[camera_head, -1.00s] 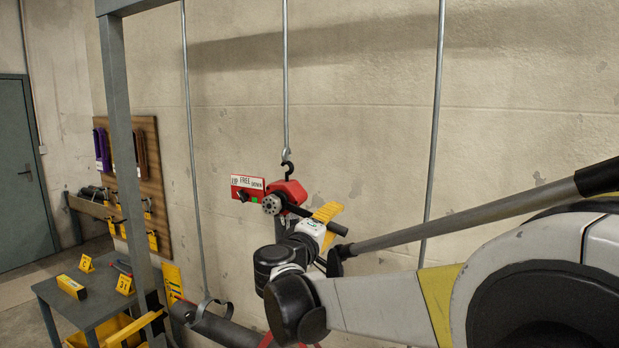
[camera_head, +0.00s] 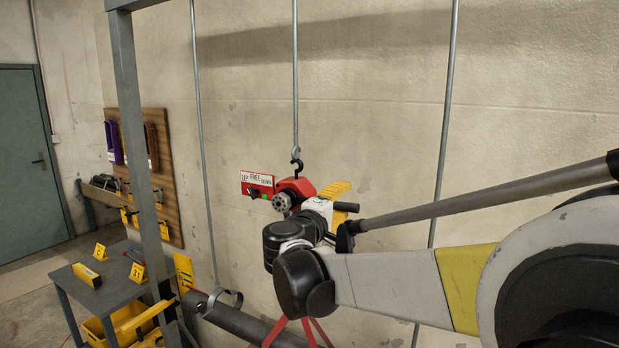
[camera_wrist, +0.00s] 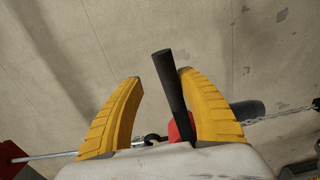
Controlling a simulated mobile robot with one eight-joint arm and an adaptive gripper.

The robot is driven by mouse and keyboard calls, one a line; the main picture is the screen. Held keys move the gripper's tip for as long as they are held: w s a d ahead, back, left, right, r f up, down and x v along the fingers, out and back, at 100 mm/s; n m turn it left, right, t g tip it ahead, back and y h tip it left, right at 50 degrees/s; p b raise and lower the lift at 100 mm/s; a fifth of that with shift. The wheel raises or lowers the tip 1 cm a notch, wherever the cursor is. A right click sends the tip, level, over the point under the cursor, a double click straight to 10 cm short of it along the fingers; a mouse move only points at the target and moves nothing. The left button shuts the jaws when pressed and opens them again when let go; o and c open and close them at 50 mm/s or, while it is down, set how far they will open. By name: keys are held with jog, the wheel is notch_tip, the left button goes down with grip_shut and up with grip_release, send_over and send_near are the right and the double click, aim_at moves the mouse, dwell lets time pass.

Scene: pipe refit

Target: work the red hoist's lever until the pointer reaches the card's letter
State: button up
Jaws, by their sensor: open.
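The red hoist (camera_head: 300,187) hangs from a hook on a rod by the wall, with a grey wheel on its front. A red switch plate marked UP, FREE and DOWN (camera_head: 257,184) is at its left. Its black lever (camera_wrist: 169,82) stands between the two yellow fingers of my gripper (camera_wrist: 163,100) in the wrist view. The fingers are open, and the lever lies much closer to the right finger; I cannot tell whether they touch. In the head view, my gripper (camera_head: 333,190) is just right of the hoist. I cannot make out a pointer or card letter.
A dark pipe (camera_head: 247,324) with a loop clamp and red straps lies below the hoist. A yellow plate (camera_head: 183,272) stands beside the grey post (camera_head: 135,150). A grey table (camera_head: 118,290) with yellow tent cards is at left. Rods (camera_head: 443,130) hang along the wall.

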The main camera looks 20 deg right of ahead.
jog(key=shift+w+a+r+n+p, duration=0.15)
jog(key=shift+r+n+p, duration=0.2)
jog(key=shift+r, duration=0.45)
jog(key=shift+w+a+r+n+p, duration=0.1)
jog(key=shift+r+n+p, duration=0.25)
jog(key=shift+r, duration=0.4)
jog(key=shift+f, duration=0.1)
jog(key=shift+m, duration=0.9)
jog(key=shift+s+d+f+b, duration=0.1)
jog(key=shift+f+b, duration=0.4)
jog(key=shift+f, duration=0.15)
jog(key=shift+s+d+f+b, duration=0.1)
jog(key=shift+s+f+b, duration=0.05)
jog(key=shift+f+b, duration=0.4)
jog(key=shift+s+d+f+b, duration=0.1)
jog(key=shift+f+b, duration=0.3)
jog(key=shift+f, duration=0.35)
jog(key=shift+m, duration=0.8)
notch_tip(320, 180, down, 4)
jog(key=b, duration=0.3)
